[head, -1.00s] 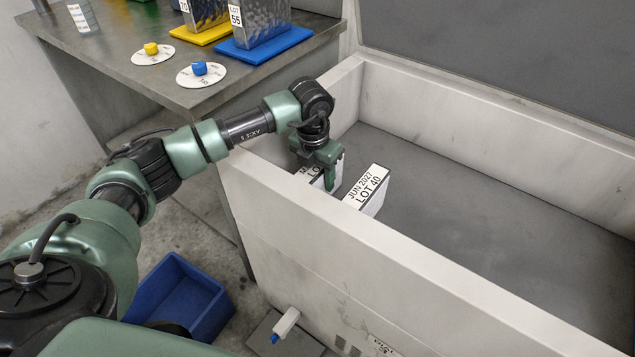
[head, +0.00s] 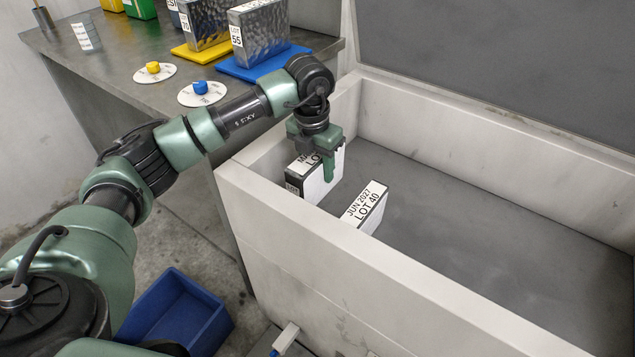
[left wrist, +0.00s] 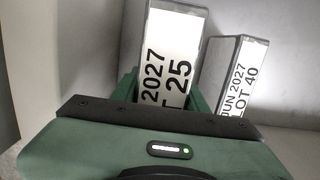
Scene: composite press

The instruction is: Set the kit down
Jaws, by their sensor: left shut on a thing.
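The kit (head: 303,162) is a box with a white, black-lettered label on top, inside the pale chest (head: 450,268) near its left end. My left gripper (head: 326,174) comes down over it from above and is shut on it. The kit also shows in the left wrist view (left wrist: 168,58), between the green fingers, its label reading "2027" and "25". The near wall partly hides the chest floor, so I cannot tell whether the kit's base touches it. My right gripper is out of view.
A second box marked "JUN 2027 LOT 40" (head: 366,204) stands in the chest, just right of the kit, with a gap between. The chest floor (head: 480,240) further right is bare. A bench (head: 120,75) with metal canisters is behind left. A blue bin (head: 178,312) is below.

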